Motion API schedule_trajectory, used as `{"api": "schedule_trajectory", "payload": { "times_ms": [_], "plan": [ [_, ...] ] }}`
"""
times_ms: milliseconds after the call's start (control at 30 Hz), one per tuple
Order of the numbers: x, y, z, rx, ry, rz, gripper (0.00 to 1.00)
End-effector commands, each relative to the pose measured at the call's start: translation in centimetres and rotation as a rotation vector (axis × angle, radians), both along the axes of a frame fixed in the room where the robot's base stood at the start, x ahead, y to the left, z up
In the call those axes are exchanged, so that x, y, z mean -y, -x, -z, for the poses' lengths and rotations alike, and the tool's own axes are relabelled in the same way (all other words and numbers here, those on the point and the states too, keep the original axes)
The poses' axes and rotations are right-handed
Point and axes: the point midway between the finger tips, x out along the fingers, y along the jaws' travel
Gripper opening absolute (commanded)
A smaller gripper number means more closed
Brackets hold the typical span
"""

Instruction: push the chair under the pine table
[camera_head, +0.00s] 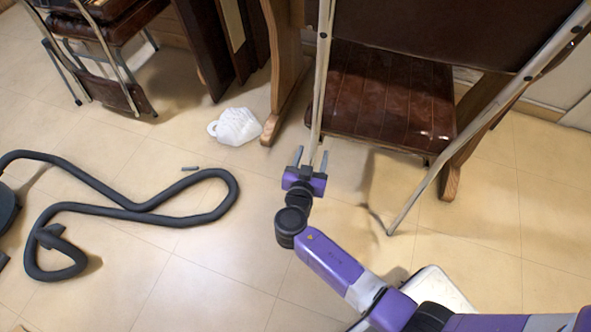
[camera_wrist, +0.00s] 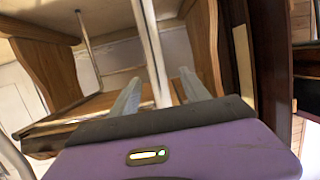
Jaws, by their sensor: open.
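The chair has a dark brown slatted seat (camera_head: 385,95), a dark backrest (camera_head: 450,25) and pale metal legs. It stands at the upper right of the head view. The pine table shows as a wooden leg (camera_head: 286,75) left of the chair; wooden parts also show in the wrist view (camera_wrist: 205,45). Its top is hidden in the head view. My gripper (camera_head: 311,158) is open and low, at the near end of the chair's left metal leg (camera_head: 321,75). In the wrist view a metal bar (camera_wrist: 151,50) appears between the fingers; I cannot tell whether they touch it.
A black vacuum hose (camera_head: 145,213) loops over the tiled floor at left. A white crumpled item (camera_head: 238,126) lies near the table leg. Another folding chair (camera_head: 95,45) stands at the upper left. Floor between hose and my arm is clear.

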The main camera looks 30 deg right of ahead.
Motion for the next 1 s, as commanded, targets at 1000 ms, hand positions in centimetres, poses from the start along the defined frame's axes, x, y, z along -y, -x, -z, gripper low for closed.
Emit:
{"api": "schedule_trajectory", "payload": {
  "times_ms": [1000],
  "plan": [
    [-6.8,6.0,0.1,-0.001,-0.001,-0.004,0.55]
  ]
}}
